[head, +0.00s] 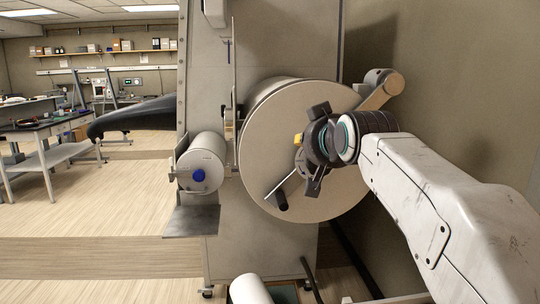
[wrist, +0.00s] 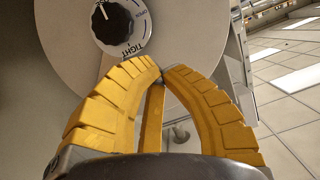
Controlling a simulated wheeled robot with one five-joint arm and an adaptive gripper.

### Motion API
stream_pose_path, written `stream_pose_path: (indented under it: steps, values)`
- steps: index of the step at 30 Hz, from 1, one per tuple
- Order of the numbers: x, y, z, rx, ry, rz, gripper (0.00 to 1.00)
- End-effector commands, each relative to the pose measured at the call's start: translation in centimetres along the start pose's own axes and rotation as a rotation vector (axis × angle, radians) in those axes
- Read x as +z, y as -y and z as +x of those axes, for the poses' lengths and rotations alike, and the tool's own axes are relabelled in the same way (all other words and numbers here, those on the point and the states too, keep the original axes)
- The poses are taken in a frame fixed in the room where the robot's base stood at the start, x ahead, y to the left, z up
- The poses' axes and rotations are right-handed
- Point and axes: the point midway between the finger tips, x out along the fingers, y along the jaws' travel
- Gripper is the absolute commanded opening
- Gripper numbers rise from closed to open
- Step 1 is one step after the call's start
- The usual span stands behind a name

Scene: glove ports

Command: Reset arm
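My gripper (head: 299,140) is in front of the large round grey disc (head: 262,150), near its centre, in the head view. A black knob (wrist: 118,22) on a white dial lettered "TIGHT" sits on the disc just beyond the fingertips. Whether the fingertips touch the disc or dial, I cannot tell. In the head view my wrist hides part of the disc's middle.
A thin lever with a black grip (head: 281,200) sticks out low on the disc. A wall stands close at right. Open floor (head: 110,205) lies left, before a workbench (head: 45,160).

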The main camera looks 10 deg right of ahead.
Motion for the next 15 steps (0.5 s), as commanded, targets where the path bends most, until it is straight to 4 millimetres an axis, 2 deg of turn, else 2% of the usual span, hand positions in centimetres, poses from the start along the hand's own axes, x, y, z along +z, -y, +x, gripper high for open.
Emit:
stream_pose_path:
  steps: [2, 5, 11, 15]
  values:
    - [1.5, -0.5, -1.2, 0.014, 0.062, -0.011, 0.00]
    - [4.9, -1.3, -3.2, 0.037, 0.173, -0.030, 0.00]
    - [13.8, -3.3, -9.0, 0.079, 0.434, -0.073, 0.00]
    - [20.0, -4.6, -13.7, 0.098, 0.611, -0.099, 0.00]
